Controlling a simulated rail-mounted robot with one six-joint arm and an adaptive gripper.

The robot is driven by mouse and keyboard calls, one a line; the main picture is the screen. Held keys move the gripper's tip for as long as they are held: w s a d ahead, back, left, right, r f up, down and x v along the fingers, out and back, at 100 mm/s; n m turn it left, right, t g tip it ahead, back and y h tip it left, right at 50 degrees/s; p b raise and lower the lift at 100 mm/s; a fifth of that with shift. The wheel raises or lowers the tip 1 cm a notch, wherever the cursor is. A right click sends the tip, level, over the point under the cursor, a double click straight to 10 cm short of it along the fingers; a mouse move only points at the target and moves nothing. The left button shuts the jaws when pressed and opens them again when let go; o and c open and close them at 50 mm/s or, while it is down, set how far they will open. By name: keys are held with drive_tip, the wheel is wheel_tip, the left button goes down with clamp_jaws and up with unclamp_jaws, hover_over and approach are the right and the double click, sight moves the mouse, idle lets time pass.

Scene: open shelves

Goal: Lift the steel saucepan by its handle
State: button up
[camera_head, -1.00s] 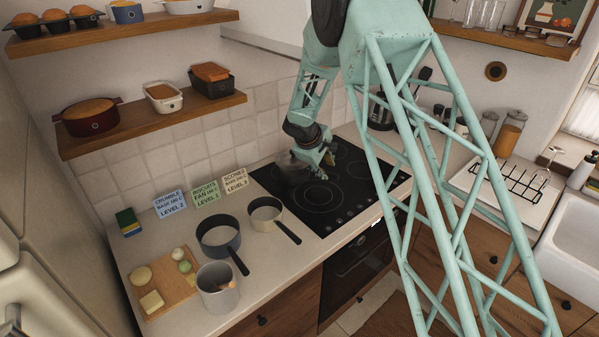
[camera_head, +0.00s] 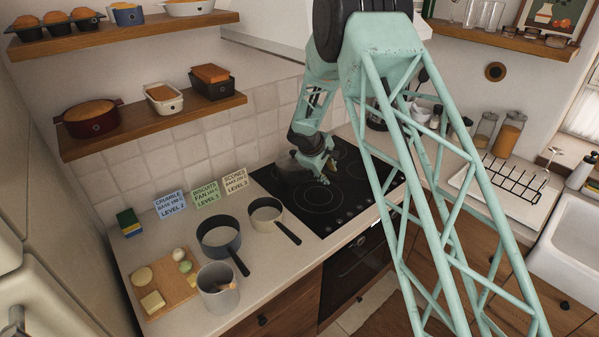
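My gripper (camera_head: 319,169) is low over the black hob (camera_head: 325,201), pointing down. It is small and partly hidden by its own arm, so I cannot tell whether its fingers are open or shut. A dim grey, reflective shape (camera_head: 289,166) sits at the back left of the hob, just left of my gripper; it may be the steel saucepan, but its outline and handle are unclear. A dark blue-grey saucepan (camera_head: 220,252) and a pale saucepan with a black handle (camera_head: 266,215) stand on the counter left of the hob.
A grey pot (camera_head: 218,296) and a wooden board (camera_head: 172,291) with food stand at the front left of the counter. Label cards (camera_head: 205,198) lean against the tiles. Shelves (camera_head: 150,122) with bakes hang above. A black rack (camera_head: 512,179) is at right.

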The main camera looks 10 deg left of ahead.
drive_tip(key=shift+x, duration=1.05)
drive_tip(key=shift+r, duration=0.1)
clamp_jaws()
